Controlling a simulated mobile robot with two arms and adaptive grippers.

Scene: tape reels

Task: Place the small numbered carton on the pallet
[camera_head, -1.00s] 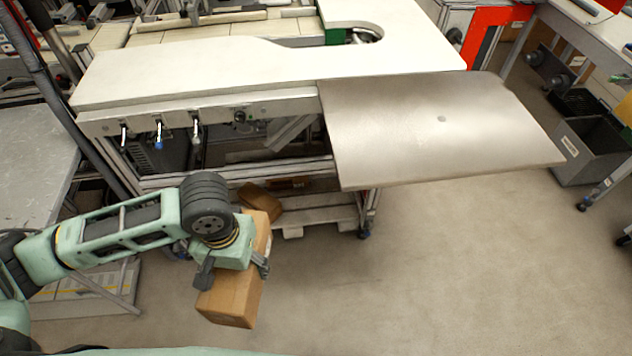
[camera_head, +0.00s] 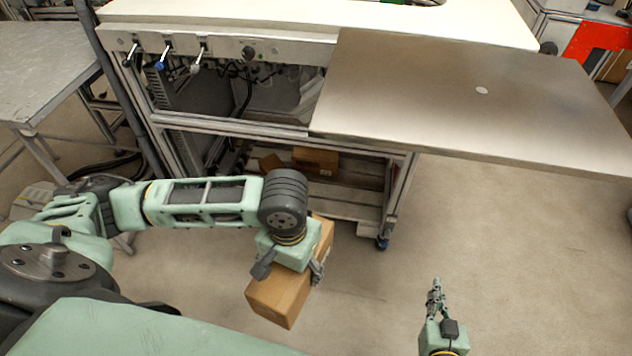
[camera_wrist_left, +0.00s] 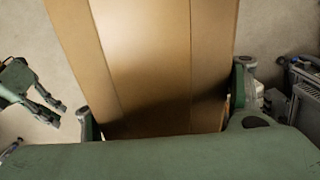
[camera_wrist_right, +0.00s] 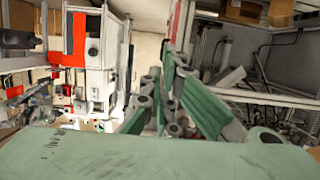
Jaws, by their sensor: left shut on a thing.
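My left gripper (camera_head: 290,268) is shut on a brown cardboard carton (camera_head: 280,300), holding it above the floor in front of the bench. In the left wrist view the carton (camera_wrist_left: 160,60) fills the space between the two fingers. No number is readable on its visible faces. A pale, low pallet-like platform (camera_head: 345,208) lies under the bench, partly hidden by my left arm and the carton. My right gripper (camera_head: 436,290) is empty, its fingers close together, over the floor to the right of the carton; its fingers also show in the right wrist view (camera_wrist_right: 172,90).
Brown boxes (camera_head: 315,159) sit under the bench, behind the carton. A metal tabletop (camera_head: 450,95) juts out to the right above that space. A bench leg (camera_head: 398,195) with a caster stands at the platform's right. Open floor (camera_head: 530,260) lies at the right.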

